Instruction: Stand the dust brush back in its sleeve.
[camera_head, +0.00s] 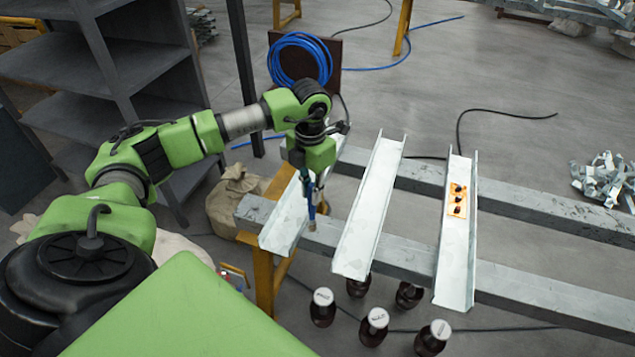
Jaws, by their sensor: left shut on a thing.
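My left gripper (313,178) points down over the leftmost metal channel. It is shut on a slim blue thing, which looks like the dust brush (311,208). The brush hangs roughly upright with its paler end down, near the right edge of that channel. I cannot tell whether its lower end touches anything. I cannot make out the sleeve for certain; a small yellow-brown shape (324,207) shows just right of the brush. My right gripper is out of view.
Three pale metal channels (370,205) lie across grey beams (545,210). An orange plate with black parts (457,200) lies in the right channel. Several dark, white-capped bottles (374,327) stand below. A grey shelf (140,65) and a sack (232,195) are at left.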

